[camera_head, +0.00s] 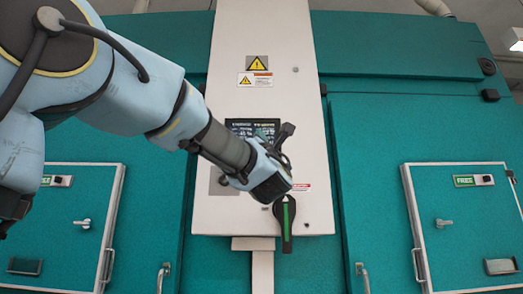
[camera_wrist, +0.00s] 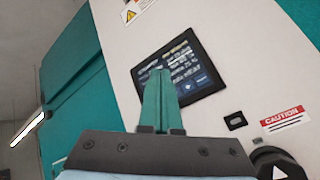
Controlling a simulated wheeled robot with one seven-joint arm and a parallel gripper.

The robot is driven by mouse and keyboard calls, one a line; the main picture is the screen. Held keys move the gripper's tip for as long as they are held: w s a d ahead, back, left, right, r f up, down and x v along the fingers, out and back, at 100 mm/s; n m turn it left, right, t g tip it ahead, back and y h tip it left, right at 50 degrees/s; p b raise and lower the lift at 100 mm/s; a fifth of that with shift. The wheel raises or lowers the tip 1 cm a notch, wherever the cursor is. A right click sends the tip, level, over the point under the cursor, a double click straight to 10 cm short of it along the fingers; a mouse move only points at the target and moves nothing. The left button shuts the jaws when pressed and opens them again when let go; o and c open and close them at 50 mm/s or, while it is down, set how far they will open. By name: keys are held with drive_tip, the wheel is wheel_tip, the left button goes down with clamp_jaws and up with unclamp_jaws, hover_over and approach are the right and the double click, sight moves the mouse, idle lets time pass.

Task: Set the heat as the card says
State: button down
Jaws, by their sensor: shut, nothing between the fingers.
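A dark touch screen (camera_head: 240,126) with lines of pale text is set in the white control panel (camera_head: 318,150); its text is too small to read. In the wrist view the screen (camera_wrist: 182,66) shows behind my gripper (camera_wrist: 162,78), whose green fingers are together and empty, covering its lower left part. In the head view my gripper (camera_head: 270,184) is in front of the panel, below the screen, with its fingertips hidden. A black rotary handle (camera_head: 285,228) with a green strip and white pointer sits at the panel's bottom, just below my gripper. I cannot make out a card.
Yellow warning labels (camera_head: 257,63) are above the screen. A red caution label (camera_wrist: 286,119) and a small black socket (camera_wrist: 235,121) are near the handle. Teal chamber doors with handles (camera_head: 444,223) and green "FREE" signs (camera_head: 464,181) stand either side.

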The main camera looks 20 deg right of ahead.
drive_tip(key=shift+w, duration=0.1)
idle(0.3)
drive_tip(key=w+d+p, duration=0.3)
drive_tip(key=w+p, duration=0.1)
drive_tip(key=w, duration=0.3)
drive_tip(key=shift+w+d, duration=0.4)
drive_tip(key=shift+w+f, duration=0.1)
idle(1.8)
drive_tip(key=shift+w+d+b, duration=0.15)
drive_tip(key=shift+w+b, duration=0.15)
drive_tip(key=shift+b, duration=0.1)
